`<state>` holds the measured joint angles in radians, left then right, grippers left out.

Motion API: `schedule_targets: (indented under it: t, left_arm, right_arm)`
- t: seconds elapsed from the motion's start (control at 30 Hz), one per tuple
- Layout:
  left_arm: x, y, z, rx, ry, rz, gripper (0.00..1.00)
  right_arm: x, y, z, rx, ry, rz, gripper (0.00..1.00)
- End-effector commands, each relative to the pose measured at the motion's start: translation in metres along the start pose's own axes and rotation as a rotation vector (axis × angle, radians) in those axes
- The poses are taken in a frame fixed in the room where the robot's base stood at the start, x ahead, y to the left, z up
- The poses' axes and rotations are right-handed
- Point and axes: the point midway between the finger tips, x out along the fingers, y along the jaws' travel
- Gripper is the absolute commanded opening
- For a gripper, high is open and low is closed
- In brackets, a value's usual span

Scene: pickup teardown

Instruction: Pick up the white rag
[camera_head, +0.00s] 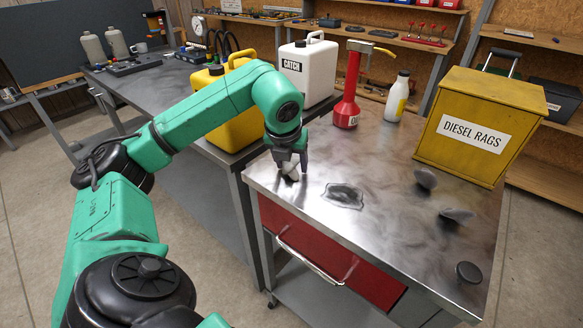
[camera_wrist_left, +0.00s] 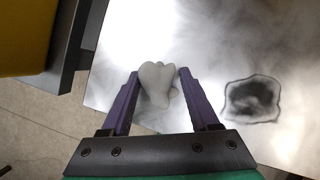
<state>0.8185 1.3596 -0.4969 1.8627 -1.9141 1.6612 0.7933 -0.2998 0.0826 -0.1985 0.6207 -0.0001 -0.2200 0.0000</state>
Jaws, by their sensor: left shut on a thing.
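The white rag (camera_head: 291,172) is a small crumpled bundle at the left edge of the metal bench top (camera_head: 385,228). My left gripper (camera_head: 290,166) points down over it, with a finger on each side. In the left wrist view the rag (camera_wrist_left: 157,84) sits between the purple fingertips of the left gripper (camera_wrist_left: 158,78), which is shut on it. The rag is at or just above the bench surface; I cannot tell which. My right gripper is not in view.
A dark-stained patch (camera_head: 343,196) lies right of the rag. A yellow DIESEL RAGS box (camera_head: 470,130), a red can (camera_head: 347,100) and a white bottle (camera_head: 396,97) stand behind. A yellow jerrycan (camera_head: 228,125) and white CATCH jug (camera_head: 309,70) are close by the arm. Dark lumps (camera_head: 456,215) lie at right.

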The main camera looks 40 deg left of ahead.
Motion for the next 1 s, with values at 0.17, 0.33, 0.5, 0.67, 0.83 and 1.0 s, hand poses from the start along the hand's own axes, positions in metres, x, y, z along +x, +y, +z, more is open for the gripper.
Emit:
schedule_targets:
  t: [0.17, 0.33, 0.5, 0.67, 0.83, 1.0]
  left_arm:
    - [-0.001, 0.000, 0.000, 0.000, 0.000, 0.000, 0.08]
    - [-0.015, -0.001, 0.007, 0.000, -0.003, -0.003, 0.08]
    - [-0.062, -0.002, 0.026, 0.000, -0.006, -0.009, 0.08]
    - [-0.127, -0.001, 0.053, -0.001, -0.006, -0.006, 0.08]
    - [-0.173, 0.000, 0.072, -0.001, -0.002, 0.000, 0.08]
    - [-0.187, 0.000, 0.078, -0.001, -0.001, 0.000, 0.08]
  right_arm:
    - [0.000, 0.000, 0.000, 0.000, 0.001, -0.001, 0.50]
    - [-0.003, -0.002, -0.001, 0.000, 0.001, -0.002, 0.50]
    - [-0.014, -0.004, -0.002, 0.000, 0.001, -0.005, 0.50]
    - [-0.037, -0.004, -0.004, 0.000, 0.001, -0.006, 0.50]
    - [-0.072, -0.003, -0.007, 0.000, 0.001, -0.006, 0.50]
    - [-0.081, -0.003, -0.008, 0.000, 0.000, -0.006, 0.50]
